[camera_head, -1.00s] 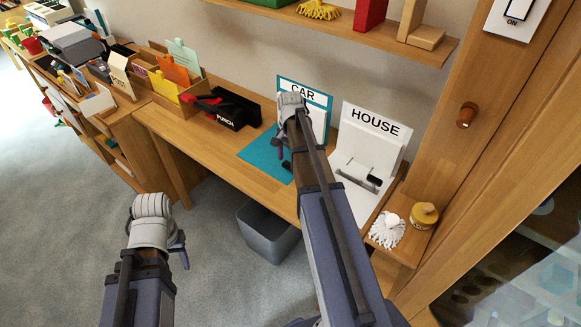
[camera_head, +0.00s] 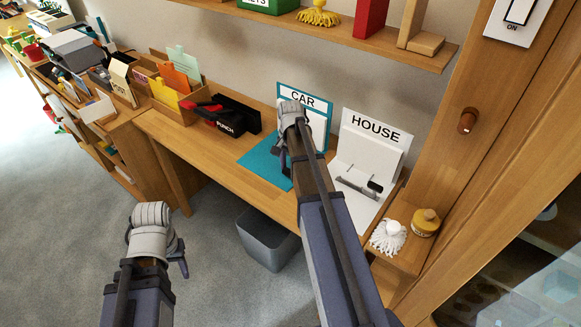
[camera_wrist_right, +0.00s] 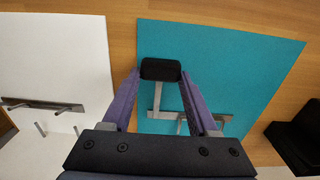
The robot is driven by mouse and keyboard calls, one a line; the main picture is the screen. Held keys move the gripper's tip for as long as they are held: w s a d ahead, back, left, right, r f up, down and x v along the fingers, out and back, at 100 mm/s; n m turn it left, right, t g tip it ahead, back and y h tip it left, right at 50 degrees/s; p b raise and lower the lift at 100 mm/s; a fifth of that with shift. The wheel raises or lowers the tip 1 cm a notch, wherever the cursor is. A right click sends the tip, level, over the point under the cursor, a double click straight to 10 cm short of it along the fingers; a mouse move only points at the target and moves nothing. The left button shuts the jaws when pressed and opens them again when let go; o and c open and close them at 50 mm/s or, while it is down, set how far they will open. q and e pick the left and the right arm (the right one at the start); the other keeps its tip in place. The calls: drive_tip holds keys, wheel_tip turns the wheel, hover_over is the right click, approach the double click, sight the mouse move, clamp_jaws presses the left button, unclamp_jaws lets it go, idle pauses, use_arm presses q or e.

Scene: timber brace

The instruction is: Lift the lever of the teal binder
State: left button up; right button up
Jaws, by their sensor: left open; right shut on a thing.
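The teal binder (camera_head: 258,158) lies open on the desk, with its CAR label (camera_head: 303,101) upright at the back. In the right wrist view its teal inside (camera_wrist_right: 240,62) fills the middle, with a grey metal mechanism (camera_wrist_right: 188,117). The lever's black knob (camera_wrist_right: 160,70) sits between the fingertips of my right gripper (camera_wrist_right: 160,75), which is shut on it. In the head view, my right gripper (camera_head: 283,160) is over the binder and mostly hides the lever. My left gripper (camera_head: 181,262) hangs open and empty over the floor, away from the desk.
A white HOUSE binder (camera_head: 365,160) lies right of the teal one. A black hole punch (camera_head: 233,115) is to the left. A grey bin (camera_head: 268,240) stands below the desk edge. A brush (camera_head: 389,237) and a yellow jar (camera_head: 425,222) sit at right.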

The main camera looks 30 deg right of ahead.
clamp_jaws()
